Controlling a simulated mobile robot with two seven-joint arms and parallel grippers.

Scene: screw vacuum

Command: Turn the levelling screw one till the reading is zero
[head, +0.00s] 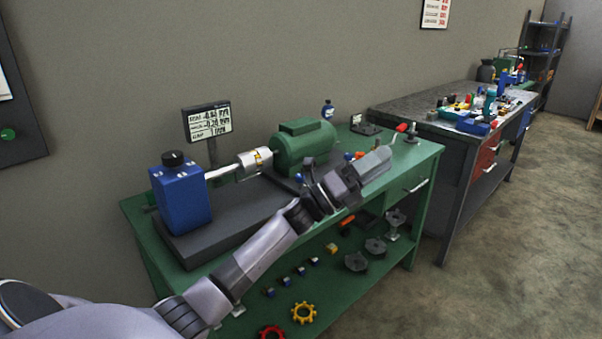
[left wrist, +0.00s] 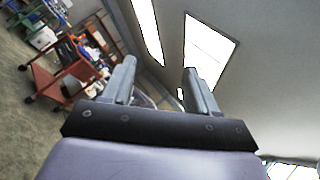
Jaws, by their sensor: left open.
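A display panel (head: 207,121) stands behind the bench-top machine. It shows several lines of small figures, two of which seem to have minus signs; they are too small to read surely. A green motor (head: 304,146) is joined by a silver shaft coupling (head: 254,160) to a blue pump box (head: 180,195). I cannot pick out levelling screw one; my left arm hides part of the motor's front base. My left gripper (head: 376,164) is open above the bench's front edge, right of the motor. In the left wrist view its fingers (left wrist: 160,85) are apart and empty.
The green bench (head: 427,152) also carries a blue bottle (head: 327,110) and a red-handled tool (head: 402,128). Its lower shelf holds gears and small parts. A dark second bench (head: 414,105) with tools stands to the right. The floor (head: 520,230) right of the benches is clear.

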